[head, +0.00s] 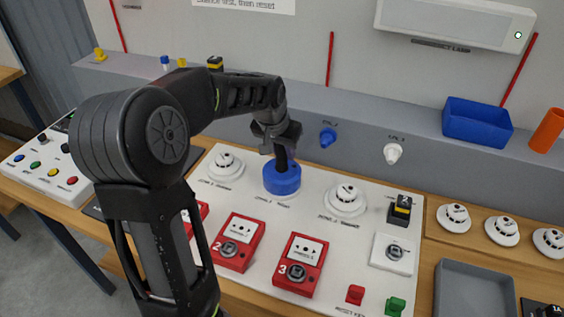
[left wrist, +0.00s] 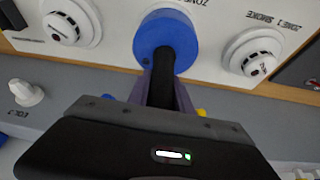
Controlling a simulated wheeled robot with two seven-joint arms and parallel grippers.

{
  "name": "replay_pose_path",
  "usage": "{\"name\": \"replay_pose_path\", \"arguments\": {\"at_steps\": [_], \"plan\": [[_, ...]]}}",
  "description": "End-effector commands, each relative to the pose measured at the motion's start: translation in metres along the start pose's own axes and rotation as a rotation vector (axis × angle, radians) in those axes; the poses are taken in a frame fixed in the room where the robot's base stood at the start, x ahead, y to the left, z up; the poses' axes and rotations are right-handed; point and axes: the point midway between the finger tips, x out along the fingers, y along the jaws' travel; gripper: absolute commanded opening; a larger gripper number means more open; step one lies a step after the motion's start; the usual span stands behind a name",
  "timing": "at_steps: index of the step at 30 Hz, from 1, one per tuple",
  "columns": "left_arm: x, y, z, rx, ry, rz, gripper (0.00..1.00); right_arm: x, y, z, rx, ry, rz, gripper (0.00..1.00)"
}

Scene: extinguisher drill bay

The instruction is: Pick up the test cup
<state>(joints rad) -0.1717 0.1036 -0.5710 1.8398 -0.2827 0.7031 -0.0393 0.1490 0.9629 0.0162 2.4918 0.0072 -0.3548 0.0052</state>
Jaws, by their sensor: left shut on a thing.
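The test cup is a blue round cup (head: 282,178) with a dark stem, at the middle position of the white panel's back row, between two white smoke detectors. It also shows in the left wrist view (left wrist: 165,38), with the dark stem running between the fingers. My left gripper (head: 281,150) is above the cup, pointing down, and is shut on its stem. The cup seems to sit over a white base; I cannot tell whether it touches it. My right gripper is not in view.
White detectors (head: 224,163) and (head: 345,198) flank the cup closely. Red call points (head: 236,242) and (head: 300,264) stand in front. Behind is a grey ledge with a blue bin (head: 477,121) and an orange cylinder (head: 548,131). A grey tray (head: 474,291) lies at right.

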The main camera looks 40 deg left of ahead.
Motion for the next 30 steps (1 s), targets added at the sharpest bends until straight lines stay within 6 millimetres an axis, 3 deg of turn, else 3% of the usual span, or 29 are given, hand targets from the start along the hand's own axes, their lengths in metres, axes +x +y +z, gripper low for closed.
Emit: {"name": "replay_pose_path", "arguments": {"at_steps": [8, 21, 30], "plan": [[-0.008, 0.0, -0.005, 0.0, 0.005, 0.001, 0.0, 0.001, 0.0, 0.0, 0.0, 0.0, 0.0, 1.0], [-0.079, 0.0, -0.034, -0.001, 0.005, 0.0, 0.0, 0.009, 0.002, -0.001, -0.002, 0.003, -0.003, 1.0], [-0.093, 0.0, -0.039, 0.0, 0.002, -0.001, 0.0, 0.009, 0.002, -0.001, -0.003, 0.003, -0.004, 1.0]]}}
